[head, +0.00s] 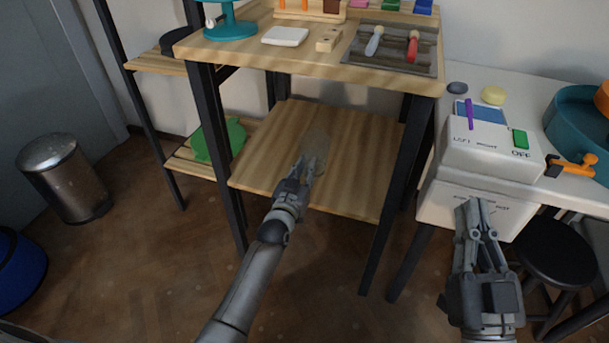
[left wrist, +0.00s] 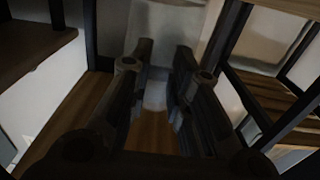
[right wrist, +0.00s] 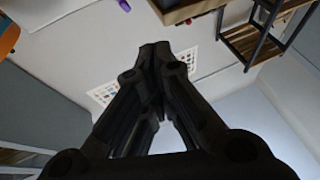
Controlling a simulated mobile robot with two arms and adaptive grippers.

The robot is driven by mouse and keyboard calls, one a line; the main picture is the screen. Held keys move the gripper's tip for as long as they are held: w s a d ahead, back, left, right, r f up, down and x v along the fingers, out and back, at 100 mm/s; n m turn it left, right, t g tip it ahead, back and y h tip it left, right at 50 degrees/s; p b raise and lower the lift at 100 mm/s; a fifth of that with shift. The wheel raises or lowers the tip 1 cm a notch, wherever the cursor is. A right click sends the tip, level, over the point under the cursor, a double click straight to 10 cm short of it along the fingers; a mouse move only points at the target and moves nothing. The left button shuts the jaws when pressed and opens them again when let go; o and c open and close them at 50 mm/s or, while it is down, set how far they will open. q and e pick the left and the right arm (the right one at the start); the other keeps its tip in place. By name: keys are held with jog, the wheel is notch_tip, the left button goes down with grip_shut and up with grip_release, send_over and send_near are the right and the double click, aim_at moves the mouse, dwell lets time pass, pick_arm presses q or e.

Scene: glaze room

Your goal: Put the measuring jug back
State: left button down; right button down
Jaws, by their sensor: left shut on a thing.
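The measuring jug (head: 318,143) is clear and faint in the head view, over the lower wooden shelf (head: 262,165) of the workbench. My left gripper (head: 313,168) is shut on it from the front, below the worktop. Whether the jug touches the shelf board is hard to tell. In the left wrist view my left fingers (left wrist: 160,75) stand apart with a pale, see-through patch between them; the jug's outline is unclear there. My right gripper (head: 474,207) is in front of the white machine, empty, with its fingertips together in the right wrist view (right wrist: 158,52).
The worktop (head: 300,62) above the shelf carries a white block, a grey tray (head: 392,50) with tools and a teal stand (head: 231,22). Dark legs flank the shelf. A white boxy machine (head: 490,150) and a black stool (head: 553,250) are at the right.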

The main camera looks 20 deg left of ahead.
pick_arm(q)
jog(key=shift+f+b, duration=0.55)
jog(key=shift+f, duration=0.05)
pick_arm(e)
jog(key=shift+s+r+t+y, duration=0.2)
jog(key=shift+s+r+t, duration=0.35)
jog(key=shift+r, duration=0.25)
jog(key=shift+s+r+t+y, duration=0.2)
jog(key=shift+s+r+t, duration=0.35)
jog(key=shift+r, duration=0.3)
jog(key=shift+s+r+t+y, duration=0.2)
jog(key=shift+s+r+t, duration=0.2)
jog(key=shift+r+t, duration=0.3)
pick_arm(q)
jog(key=shift+f, duration=0.1)
pick_arm(e)
jog(key=shift+s+r, duration=0.1)
jog(key=shift+r, duration=0.05)
pick_arm(q)
jog(key=c, duration=1.3)
grip_release()
jog(key=shift+c, duration=0.2)
